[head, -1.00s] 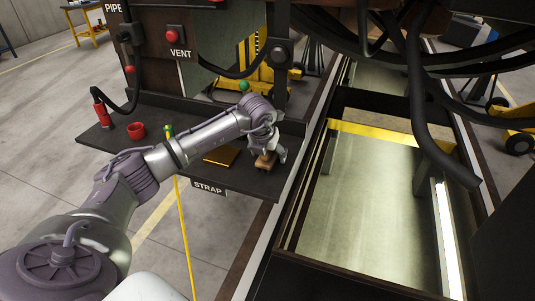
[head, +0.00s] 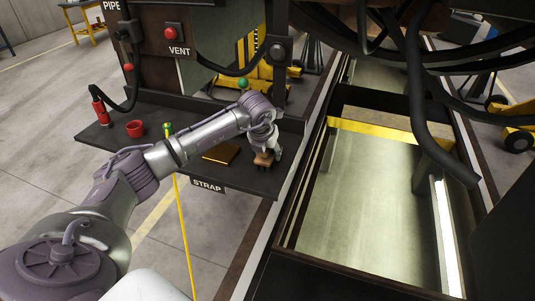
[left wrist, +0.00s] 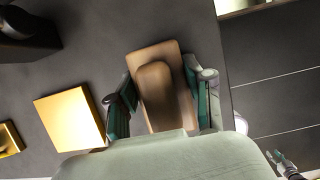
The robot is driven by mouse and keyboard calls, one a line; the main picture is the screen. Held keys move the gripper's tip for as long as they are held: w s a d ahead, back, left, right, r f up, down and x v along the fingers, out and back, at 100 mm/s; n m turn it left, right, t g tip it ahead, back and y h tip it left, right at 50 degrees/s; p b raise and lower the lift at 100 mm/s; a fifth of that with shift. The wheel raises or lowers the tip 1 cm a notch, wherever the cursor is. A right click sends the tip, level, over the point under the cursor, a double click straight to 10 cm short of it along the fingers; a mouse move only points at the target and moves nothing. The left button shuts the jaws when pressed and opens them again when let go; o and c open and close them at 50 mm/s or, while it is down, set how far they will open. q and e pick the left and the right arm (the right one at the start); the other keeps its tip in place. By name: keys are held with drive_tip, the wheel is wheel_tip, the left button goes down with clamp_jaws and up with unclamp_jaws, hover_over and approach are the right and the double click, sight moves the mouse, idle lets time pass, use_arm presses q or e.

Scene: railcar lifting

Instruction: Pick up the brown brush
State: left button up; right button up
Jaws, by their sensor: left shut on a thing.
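The brown brush (head: 263,159) is at the right end of the dark shelf (head: 232,177), near its edge. In the left wrist view the brush (left wrist: 160,95) shows its flat brown back with a raised grip, between the two fingers. My left gripper (head: 268,150) is shut on the brush. In the left wrist view the fingers (left wrist: 163,100) press on both sides of it. I cannot tell whether the brush touches the shelf.
A yellow block (head: 221,153) lies on the shelf left of the brush. A red cup (head: 136,129) and a red cylinder (head: 101,112) stand further left. A lit pit (head: 365,200) with a yellow edge lies to the right.

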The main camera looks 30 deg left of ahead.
use_arm(q)
drive_tip(key=r, duration=0.1)
drive_tip(key=r+b, duration=0.2)
drive_tip(key=r, duration=0.1)
drive_tip(key=shift+w+d, duration=0.25)
drive_tip(key=shift+w, duration=0.15)
drive_tip(key=w+d+r+b, duration=0.4)
drive_tip(key=w+r, duration=0.3)
drive_tip(key=w, duration=0.2)
drive_tip(key=shift+d, duration=0.9)
drive_tip(key=o, duration=0.6)
drive_tip(key=c, duration=0.4)
drive_tip(key=shift+f, duration=0.1)
